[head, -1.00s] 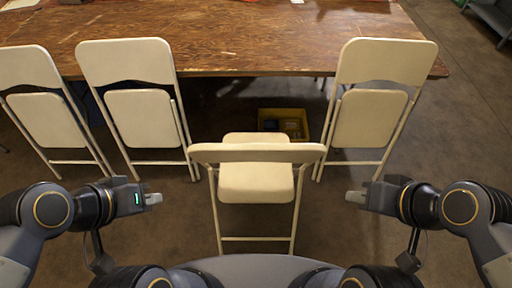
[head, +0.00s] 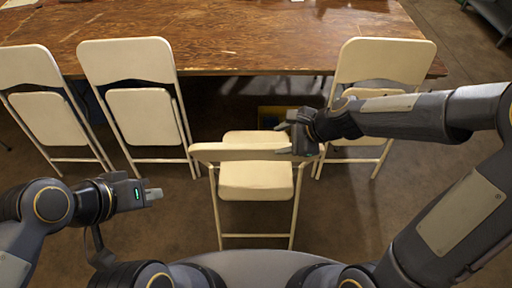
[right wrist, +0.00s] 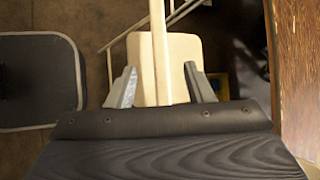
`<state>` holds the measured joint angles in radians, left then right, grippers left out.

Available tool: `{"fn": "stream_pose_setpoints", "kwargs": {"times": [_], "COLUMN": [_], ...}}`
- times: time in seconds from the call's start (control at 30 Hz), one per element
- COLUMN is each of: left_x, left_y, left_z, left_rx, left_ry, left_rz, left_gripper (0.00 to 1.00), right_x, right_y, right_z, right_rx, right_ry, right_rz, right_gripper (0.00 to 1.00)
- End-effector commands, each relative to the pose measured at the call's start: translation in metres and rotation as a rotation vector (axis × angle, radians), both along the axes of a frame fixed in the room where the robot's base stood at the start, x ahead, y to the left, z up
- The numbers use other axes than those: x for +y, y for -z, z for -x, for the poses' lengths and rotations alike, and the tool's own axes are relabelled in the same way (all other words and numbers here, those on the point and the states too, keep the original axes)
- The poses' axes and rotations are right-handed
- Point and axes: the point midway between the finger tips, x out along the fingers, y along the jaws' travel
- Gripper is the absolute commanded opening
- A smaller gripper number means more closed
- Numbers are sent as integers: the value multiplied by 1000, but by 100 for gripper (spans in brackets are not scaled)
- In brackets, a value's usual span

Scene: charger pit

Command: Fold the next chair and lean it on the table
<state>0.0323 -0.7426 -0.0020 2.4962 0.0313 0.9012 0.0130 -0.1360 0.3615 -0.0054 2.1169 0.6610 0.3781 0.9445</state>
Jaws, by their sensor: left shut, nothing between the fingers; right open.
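The unfolded cream chair (head: 255,180) stands in front of me, its seat level and its backrest towards me. My right gripper (head: 284,138) is open at the right end of its backrest. In the right wrist view the open fingers (right wrist: 160,75) lie on either side of the backrest's thin top edge (right wrist: 158,40), with gaps showing. My left gripper (head: 152,194) is shut and empty, low at the left, apart from the chair. The wooden table (head: 220,40) stands behind.
The table's front edge is free between the left and right folded chairs. Open floor lies on both sides of the unfolded chair.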

Motion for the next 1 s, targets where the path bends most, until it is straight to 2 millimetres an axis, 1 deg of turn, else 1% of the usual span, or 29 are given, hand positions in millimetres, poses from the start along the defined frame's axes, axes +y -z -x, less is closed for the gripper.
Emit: {"fn": "stream_pose_setpoints", "kwargs": {"times": [0.03,0.3,0.5,0.7,1.0], "left_x": [0,0,0,0,0], "left_y": [12,51,64,69,69], "left_z": [0,0,0,0,0], "left_rx": [0,0,0,0,0], "left_ry": [0,0,0,0,0], "left_rz": [0,0,0,0,0], "left_gripper": [0,0,0,0,0], "right_x": [6,41,62,72,73], "right_y": [14,64,88,99,99], "right_z": [-2,-21,-33,-39,-39], "right_rx": [0,-1,0,-2,-2], "right_ry": [-4,-7,-6,-5,-5], "right_rz": [0,2,1,1,1], "right_gripper": [47,47,47,47,47]}}
